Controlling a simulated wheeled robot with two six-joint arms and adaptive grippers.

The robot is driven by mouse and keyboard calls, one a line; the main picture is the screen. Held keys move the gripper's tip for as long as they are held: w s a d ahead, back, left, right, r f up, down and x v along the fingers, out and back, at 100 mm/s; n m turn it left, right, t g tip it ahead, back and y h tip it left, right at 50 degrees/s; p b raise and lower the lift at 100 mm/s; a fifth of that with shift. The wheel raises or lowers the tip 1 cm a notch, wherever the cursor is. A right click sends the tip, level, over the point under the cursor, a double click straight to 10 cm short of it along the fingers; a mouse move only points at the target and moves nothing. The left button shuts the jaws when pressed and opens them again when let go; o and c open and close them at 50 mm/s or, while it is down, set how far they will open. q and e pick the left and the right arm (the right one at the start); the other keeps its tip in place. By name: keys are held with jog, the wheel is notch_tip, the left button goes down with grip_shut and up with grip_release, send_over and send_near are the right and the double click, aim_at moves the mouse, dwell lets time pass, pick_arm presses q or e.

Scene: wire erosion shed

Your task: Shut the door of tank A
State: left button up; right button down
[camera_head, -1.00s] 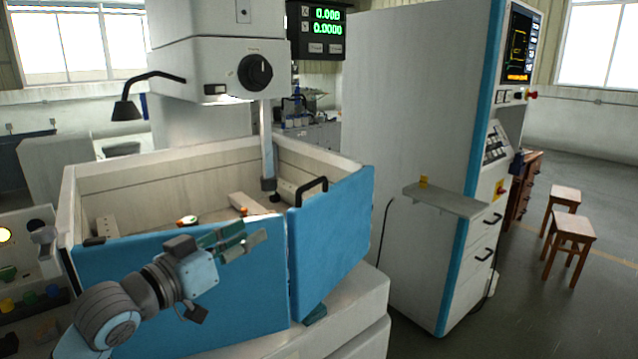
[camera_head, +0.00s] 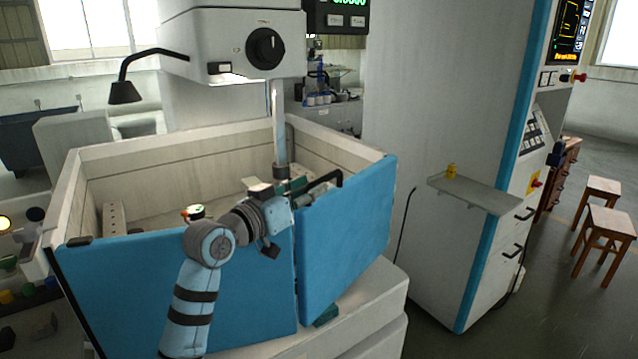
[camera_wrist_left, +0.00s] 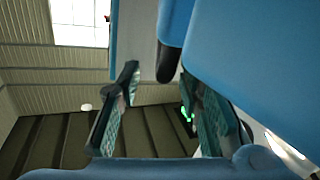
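Tank A (camera_head: 150,145) is a cream, open-topped tank with blue front panels. Its door (camera_head: 350,235) is the blue panel on the right, with a black bar handle (camera_head: 328,184) on its top edge. The door stands at an angle to the left blue panel (camera_head: 130,290), its near edge close to that panel's edge. My left gripper (camera_head: 284,186) is over the rim, just left of the handle. In the left wrist view its fingers (camera_wrist_left: 160,88) are apart, with a dark bar end (camera_wrist_left: 168,62) near the tips; contact cannot be told. My right gripper is not in view.
The machine head (camera_head: 235,45) and its vertical column (camera_head: 279,125) hang over the tank, close behind my gripper. A cabinet (camera_head: 440,110) with a small shelf (camera_head: 475,193) stands to the right. Two stools (camera_head: 605,235) stand on open floor at far right.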

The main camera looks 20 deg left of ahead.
aim_at(318, 181)
pick_arm(q)
jog(key=x, duration=0.2)
jog(key=shift+w, duration=0.35)
jog(key=shift+w+d+r, duration=0.1)
jog(key=shift+w+d, duration=0.1)
jog(key=shift+w, duration=0.05)
jog(key=shift+w, duration=0.1)
jog(key=shift+c, duration=0.4)
grip_shut()
